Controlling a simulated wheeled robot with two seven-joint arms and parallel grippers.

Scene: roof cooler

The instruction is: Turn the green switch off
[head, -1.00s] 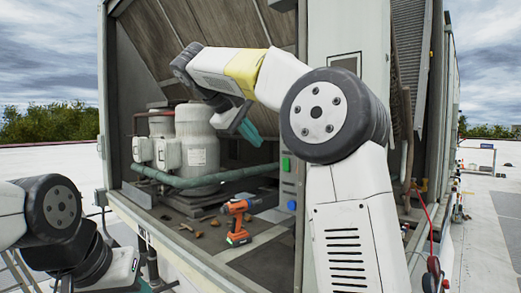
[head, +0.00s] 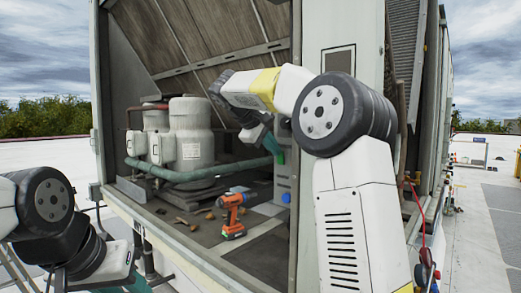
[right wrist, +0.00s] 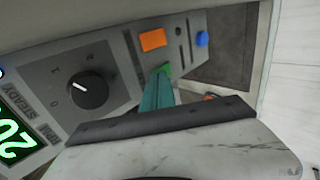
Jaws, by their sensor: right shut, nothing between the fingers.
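The green switch (right wrist: 164,68) is on the grey control panel (right wrist: 120,55) in the right wrist view. It sits right at the tips of my right gripper's teal fingers, which partly hide it. Whether they touch it I cannot tell. In the head view the green switch (head: 280,156) shows small beside the right gripper (head: 271,144), inside the cooler's opening. My right gripper is shut with nothing held. My left gripper (head: 138,284) shows only as a teal bit at the lower left, too cut off to read.
The panel also has a black knob (right wrist: 87,88), an orange button (right wrist: 153,39), a blue button (right wrist: 202,38) and a lit green display (right wrist: 15,135). An orange drill (head: 233,213) stands on the cooler floor. Grey tanks (head: 190,140) and a green pipe (head: 200,171) are left.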

